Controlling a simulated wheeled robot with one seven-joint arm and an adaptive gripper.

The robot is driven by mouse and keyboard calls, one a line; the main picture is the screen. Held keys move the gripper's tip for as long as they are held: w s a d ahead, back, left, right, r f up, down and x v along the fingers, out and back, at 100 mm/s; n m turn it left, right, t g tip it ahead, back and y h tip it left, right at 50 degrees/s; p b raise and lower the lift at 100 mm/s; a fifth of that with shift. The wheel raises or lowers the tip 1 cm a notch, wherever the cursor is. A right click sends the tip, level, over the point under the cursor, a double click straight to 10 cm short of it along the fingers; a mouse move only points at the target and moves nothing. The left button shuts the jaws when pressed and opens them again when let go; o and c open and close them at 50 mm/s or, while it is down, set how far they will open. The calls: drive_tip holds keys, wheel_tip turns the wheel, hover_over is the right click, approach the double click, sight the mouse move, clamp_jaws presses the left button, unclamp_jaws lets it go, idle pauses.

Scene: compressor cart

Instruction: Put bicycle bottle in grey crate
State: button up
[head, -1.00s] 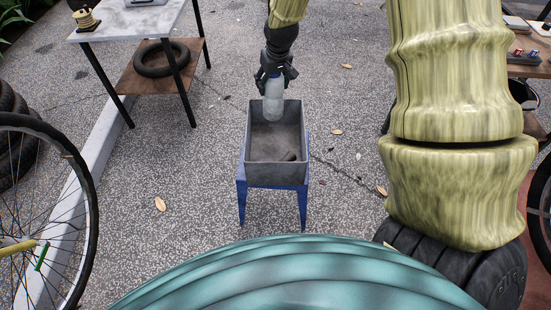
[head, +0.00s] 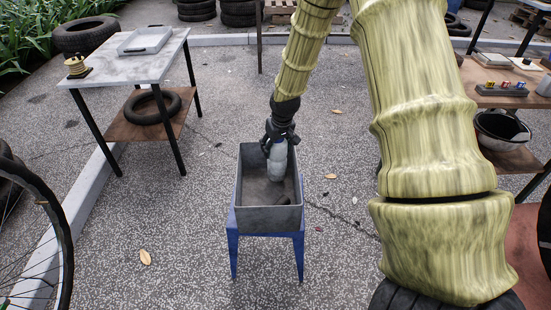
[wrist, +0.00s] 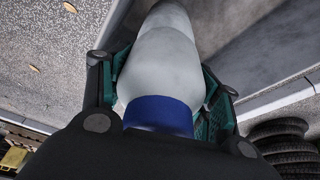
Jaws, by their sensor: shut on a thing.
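The bicycle bottle (head: 277,163) is pale and translucent with a blue cap. My gripper (head: 279,140) is shut on it near the cap end, and the bottle hangs below the fingers. In the wrist view the bottle (wrist: 160,65) sits between the teal finger pads. The grey crate (head: 268,219) stands on a blue stand in the head view. The bottle's lower end shows within the crate's opening; whether it touches the crate floor I cannot tell.
A marble-topped table (head: 150,60) with a grey tray (head: 145,41) and a spool (head: 77,67) stands at left, a tire (head: 153,107) on its lower shelf. A bicycle wheel (head: 62,235) is at the left edge. A workbench with a dark bowl (head: 503,126) is at right. The paving around the stand is open.

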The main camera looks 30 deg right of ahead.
drive_tip(key=shift+f+b, duration=0.4)
drive_tip(key=shift+f, duration=1.5)
drive_tip(key=o, duration=1.4)
drive_tip(key=shift+c, duration=0.2)
drive_tip(key=p+v, duration=0.2)
drive_tip(key=v, duration=1)
